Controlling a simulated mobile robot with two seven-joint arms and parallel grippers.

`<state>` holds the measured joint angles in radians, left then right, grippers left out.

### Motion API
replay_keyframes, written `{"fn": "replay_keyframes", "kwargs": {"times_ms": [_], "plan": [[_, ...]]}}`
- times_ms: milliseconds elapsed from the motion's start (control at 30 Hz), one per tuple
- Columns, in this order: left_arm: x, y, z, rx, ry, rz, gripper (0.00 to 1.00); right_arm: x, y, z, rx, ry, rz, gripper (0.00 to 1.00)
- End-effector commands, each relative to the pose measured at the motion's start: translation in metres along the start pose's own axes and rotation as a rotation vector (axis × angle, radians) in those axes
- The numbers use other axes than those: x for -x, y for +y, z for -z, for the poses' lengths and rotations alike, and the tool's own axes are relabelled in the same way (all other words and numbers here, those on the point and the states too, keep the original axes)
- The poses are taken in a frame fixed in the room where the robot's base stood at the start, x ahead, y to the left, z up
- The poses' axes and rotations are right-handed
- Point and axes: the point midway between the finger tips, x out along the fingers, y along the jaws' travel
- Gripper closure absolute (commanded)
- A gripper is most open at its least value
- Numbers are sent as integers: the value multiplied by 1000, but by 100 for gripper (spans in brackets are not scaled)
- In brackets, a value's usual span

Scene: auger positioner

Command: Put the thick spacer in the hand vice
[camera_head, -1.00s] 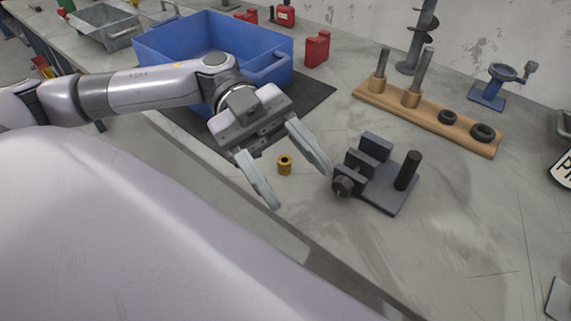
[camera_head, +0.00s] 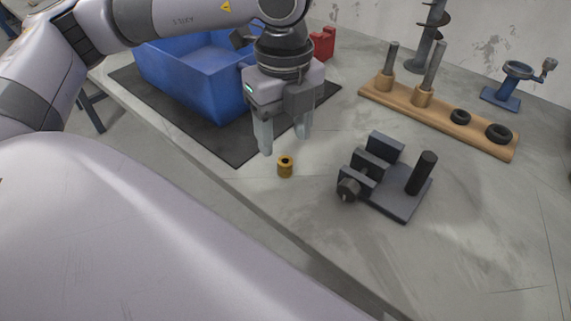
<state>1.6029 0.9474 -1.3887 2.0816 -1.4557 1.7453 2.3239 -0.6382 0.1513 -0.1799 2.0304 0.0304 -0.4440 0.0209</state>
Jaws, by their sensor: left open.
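A small brass-yellow spacer (camera_head: 285,169) with a dark hole in its top stands upright on the grey bench; I take it as the thick spacer. The dark grey hand vice (camera_head: 398,201) lies to its right, with two upright jaw blocks, a round knob at its left and a black post at its right. A gap shows between the jaws, and I see nothing in it. My left gripper (camera_head: 284,144) is open and points down, its fingertips just behind and above the spacer in the picture, apparently not touching it. My right gripper is out of view.
A blue bin (camera_head: 200,85) stands on a black mat (camera_head: 238,147) behind my left arm. A wooden board (camera_head: 440,112) with pegs and dark rings lies at back right, near an auger (camera_head: 430,40) and a blue clamp-like tool (camera_head: 503,88). The bench right of the vice is clear.

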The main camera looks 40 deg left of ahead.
Motion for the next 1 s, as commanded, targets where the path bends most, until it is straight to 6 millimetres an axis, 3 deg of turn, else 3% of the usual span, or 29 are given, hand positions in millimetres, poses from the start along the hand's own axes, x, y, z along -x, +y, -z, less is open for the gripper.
{"fn": "replay_keyframes", "kwargs": {"times_ms": [367, 667, 833, 867, 1000], "plan": [[-52, -1, 1, -3, 4, -4, 43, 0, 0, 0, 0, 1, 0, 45], [-57, -1, 1, -4, 4, -1, 43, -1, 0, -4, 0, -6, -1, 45], [-57, -1, 1, -4, 5, -1, 95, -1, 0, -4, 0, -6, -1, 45], [-57, -1, 1, -4, 5, -1, 100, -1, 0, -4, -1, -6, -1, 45], [-56, -2, 1, -4, 5, -1, 100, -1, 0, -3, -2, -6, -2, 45]]}}
